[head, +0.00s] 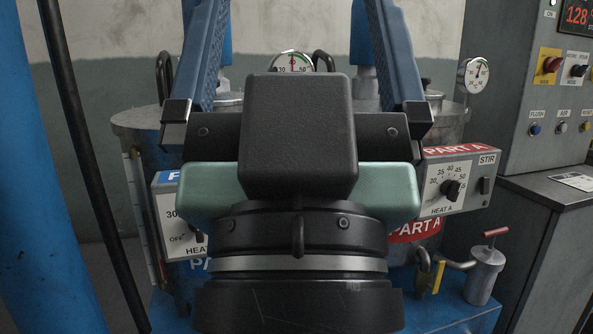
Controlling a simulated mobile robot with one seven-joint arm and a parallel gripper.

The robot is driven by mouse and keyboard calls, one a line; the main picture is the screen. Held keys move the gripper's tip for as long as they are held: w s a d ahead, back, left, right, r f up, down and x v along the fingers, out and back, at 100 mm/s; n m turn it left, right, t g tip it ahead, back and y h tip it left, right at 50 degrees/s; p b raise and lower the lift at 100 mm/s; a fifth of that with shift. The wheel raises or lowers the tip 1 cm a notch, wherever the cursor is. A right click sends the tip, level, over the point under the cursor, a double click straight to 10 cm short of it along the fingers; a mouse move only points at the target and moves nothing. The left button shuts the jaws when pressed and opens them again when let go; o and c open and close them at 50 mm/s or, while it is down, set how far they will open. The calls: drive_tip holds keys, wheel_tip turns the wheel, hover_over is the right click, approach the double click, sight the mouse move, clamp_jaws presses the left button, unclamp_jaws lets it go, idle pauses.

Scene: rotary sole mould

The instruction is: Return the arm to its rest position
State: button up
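My gripper (291,15) fills the middle of the head view, seen from behind, with its black and pale green body low in the centre. Its two blue fingers stand wide apart and run up to the top edge, where their ends are cut off. It is open, and nothing shows held between the fingers. The gripper is in front of the two-tank machine and hides much of its middle.
Behind are metal tanks (133,122), a PART A heater box (459,182) with a dial, and pressure gauges (475,76). A grey control cabinet (545,130) reading 128 stands at right. A blue post (38,180) and dark pole (88,150) stand at left. A small metal canister (484,277) sits lower right.

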wheel_tip(320, 180, up, 30)
drive_tip(key=p, duration=2.8)
drive_tip(key=shift+r, duration=0.15)
